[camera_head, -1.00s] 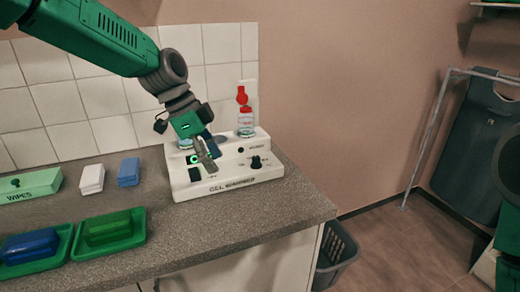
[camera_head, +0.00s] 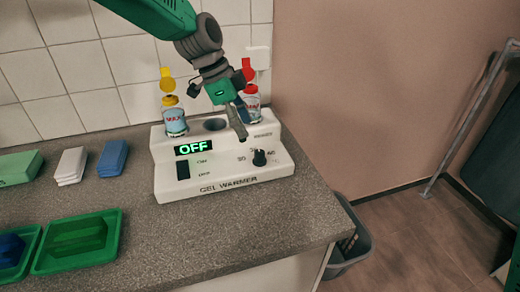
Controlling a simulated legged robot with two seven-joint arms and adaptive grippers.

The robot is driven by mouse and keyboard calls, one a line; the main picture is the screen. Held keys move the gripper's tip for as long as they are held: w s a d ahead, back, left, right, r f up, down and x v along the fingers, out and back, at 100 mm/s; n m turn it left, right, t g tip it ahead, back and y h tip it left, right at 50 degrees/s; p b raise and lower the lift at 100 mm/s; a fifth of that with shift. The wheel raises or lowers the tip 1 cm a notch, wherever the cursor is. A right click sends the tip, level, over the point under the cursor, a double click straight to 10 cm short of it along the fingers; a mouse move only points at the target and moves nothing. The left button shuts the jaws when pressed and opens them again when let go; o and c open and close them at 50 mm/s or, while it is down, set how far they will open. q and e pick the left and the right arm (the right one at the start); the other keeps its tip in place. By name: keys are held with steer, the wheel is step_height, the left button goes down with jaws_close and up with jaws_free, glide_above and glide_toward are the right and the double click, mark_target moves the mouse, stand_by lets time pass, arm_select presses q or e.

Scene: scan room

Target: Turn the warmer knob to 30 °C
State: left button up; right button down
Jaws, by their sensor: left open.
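The white gel warmer (camera_head: 216,187) stands on the counter with "GEL WARMER" on its front. Its green display (camera_head: 194,147) reads OFF. A black rocker switch (camera_head: 183,170) sits below the display, between ON and OFF labels. The black warmer knob (camera_head: 259,158) is at the right of the sloped panel, with 30 printed to its left and more numbers around it. Which mark it points to is too small to tell. My left gripper (camera_head: 240,130) is open and points down, above and slightly left of the knob, apparently apart from it. My right gripper is not in view.
A yellow-capped bottle (camera_head: 174,116) and a red-capped bottle (camera_head: 252,102) stand in the warmer, with an empty well (camera_head: 215,125) between them. White (camera_head: 72,166) and blue (camera_head: 113,158) stacks and a green tray (camera_head: 78,242) lie left. The counter's front right is clear.

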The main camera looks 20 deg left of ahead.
mark_target(259, 152)
arm_select(q)
steer(key=x, duration=0.9)
steer(key=shift+w+d, duration=0.1)
steer(key=shift+w+f, duration=0.15)
steer(key=shift+f, duration=0.25)
jaws_close()
